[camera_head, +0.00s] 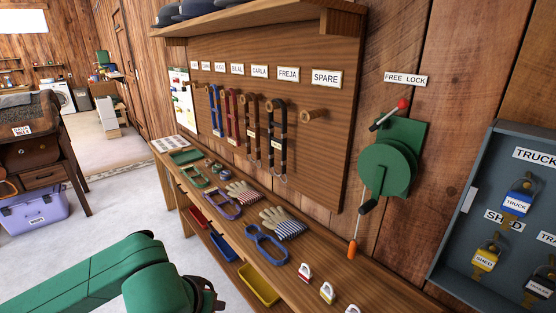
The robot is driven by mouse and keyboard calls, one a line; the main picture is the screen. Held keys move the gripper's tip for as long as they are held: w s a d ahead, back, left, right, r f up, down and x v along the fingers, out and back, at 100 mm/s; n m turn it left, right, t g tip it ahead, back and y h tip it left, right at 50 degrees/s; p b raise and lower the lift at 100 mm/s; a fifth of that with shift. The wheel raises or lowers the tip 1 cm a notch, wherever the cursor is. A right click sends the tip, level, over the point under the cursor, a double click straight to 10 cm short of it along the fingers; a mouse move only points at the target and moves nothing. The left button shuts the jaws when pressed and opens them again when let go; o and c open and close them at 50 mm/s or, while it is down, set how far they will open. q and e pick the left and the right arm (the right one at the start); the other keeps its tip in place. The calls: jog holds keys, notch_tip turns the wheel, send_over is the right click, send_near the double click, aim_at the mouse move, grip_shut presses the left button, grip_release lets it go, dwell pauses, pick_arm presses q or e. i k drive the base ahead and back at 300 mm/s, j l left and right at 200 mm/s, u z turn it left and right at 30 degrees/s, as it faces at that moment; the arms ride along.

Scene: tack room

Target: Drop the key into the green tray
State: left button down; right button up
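A small green tray (187,157) lies towards the far end of the wooden bench. In the open grey cabinet at the right edge hang a key with a blue TRUCK tag (516,204), one with a yellow SHED tag (484,260) and one with a black tag (538,288), partly cut off by the frame. My green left arm comes in from the lower left. Part of the dark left gripper (207,296) shows at the bottom edge, apart from the keys and tray; its fingers are hidden, so its opening and contents do not show. My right gripper is out of view.
The bench (220,213) holds gloves (283,222), blue and green loops and small white tagged items. Red, blue and yellow bins (259,285) sit below. A green lever device (392,160) is on the wall. Halters hang behind the bench.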

aim_at(185, 158)
jog(key=i+j+z, duration=0.25)
jog(key=i+j, duration=0.15)
jog(key=j, duration=0.2)
jog(key=i+j+z, duration=0.25)
jog(key=i+j, duration=0.15)
jog(key=j, duration=0.25)
jog(key=i+j+z, duration=0.15)
jog(key=j, duration=0.2)
jog(key=i+j+z, duration=0.15)
jog(key=j, duration=0.2)
jog(key=i+j+z, duration=0.1)
jog(key=j, duration=0.3)
jog(key=i+j, duration=0.15)
jog(key=j, duration=0.25)
jog(key=i+j, duration=0.1)
jog(key=j, duration=0.3)
jog(key=i+j, duration=0.15)
jog(key=j, duration=0.2)
jog(key=i+j, duration=0.1)
jog(key=j, duration=0.3)
jog(key=i+j, duration=0.15)
jog(key=j, duration=0.25)
jog(key=i+j, duration=0.15)
jog(key=j, duration=0.25)
